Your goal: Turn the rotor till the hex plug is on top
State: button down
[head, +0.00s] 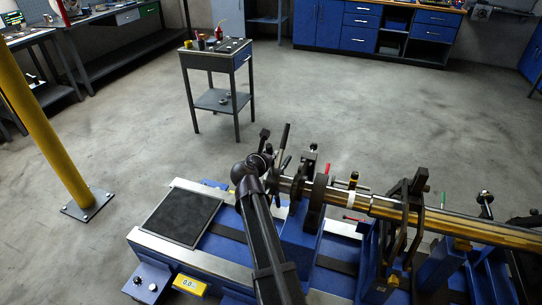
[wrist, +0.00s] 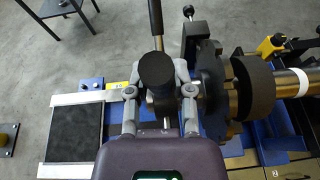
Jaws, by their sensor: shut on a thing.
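The rotor is a long metal shaft (head: 455,225) lying across the blue balancing machine, with a dark round disc (head: 315,203) near its left end. The disc also shows in the wrist view (wrist: 256,87). At the rotor's left end is a dark hub (wrist: 210,80) with bar-like handles (wrist: 155,18) standing out from it. My gripper (wrist: 159,90) is shut on a black round knob (wrist: 157,69), one finger on each side. In the head view my gripper (head: 260,158) is at the rotor's left end, partly hidden by my arm. I cannot pick out the hex plug.
A black mat (head: 182,216) lies on the left of the machine bed. A yellow display (head: 189,284) is on the front. A yellow post (head: 45,130) stands at left. A small cart (head: 217,60) stands behind on open floor.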

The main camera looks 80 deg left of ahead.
jog(key=shift+s+a, duration=0.15)
jog(key=shift+s, duration=0.05)
jog(key=shift+c, duration=2.4)
grip_release()
jog(key=shift+w, duration=0.15)
